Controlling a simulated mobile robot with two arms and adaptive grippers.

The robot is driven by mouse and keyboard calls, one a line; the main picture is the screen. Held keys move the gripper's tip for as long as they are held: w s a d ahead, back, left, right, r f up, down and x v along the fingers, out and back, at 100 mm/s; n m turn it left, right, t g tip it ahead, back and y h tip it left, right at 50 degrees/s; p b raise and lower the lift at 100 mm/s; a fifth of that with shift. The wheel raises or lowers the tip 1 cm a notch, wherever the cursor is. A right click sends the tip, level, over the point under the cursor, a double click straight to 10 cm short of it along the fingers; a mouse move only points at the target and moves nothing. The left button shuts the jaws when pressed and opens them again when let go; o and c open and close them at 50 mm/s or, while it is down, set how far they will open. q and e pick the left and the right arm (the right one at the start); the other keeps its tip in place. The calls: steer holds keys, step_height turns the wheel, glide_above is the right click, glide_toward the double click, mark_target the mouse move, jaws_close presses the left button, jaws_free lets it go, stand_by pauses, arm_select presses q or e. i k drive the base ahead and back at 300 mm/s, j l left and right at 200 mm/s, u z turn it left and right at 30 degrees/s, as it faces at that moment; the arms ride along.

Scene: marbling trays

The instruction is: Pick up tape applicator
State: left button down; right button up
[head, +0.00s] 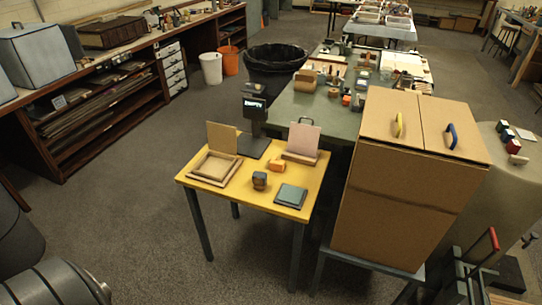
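A small orange block-like piece (277,166) lies on the yellow table (233,196), near its middle. It may be the tape applicator, but it is too small to tell. A small dark piece with a brownish top (260,180) stands just in front of it and could also be a hand tool. Neither of my grippers shows clearly in the head view, and nothing is seen touching these pieces.
A large cardboard box (399,205) stands close on the right. Open floor lies left of the table.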

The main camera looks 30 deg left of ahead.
mark_target(260, 178)
steer(key=u, duration=1.05)
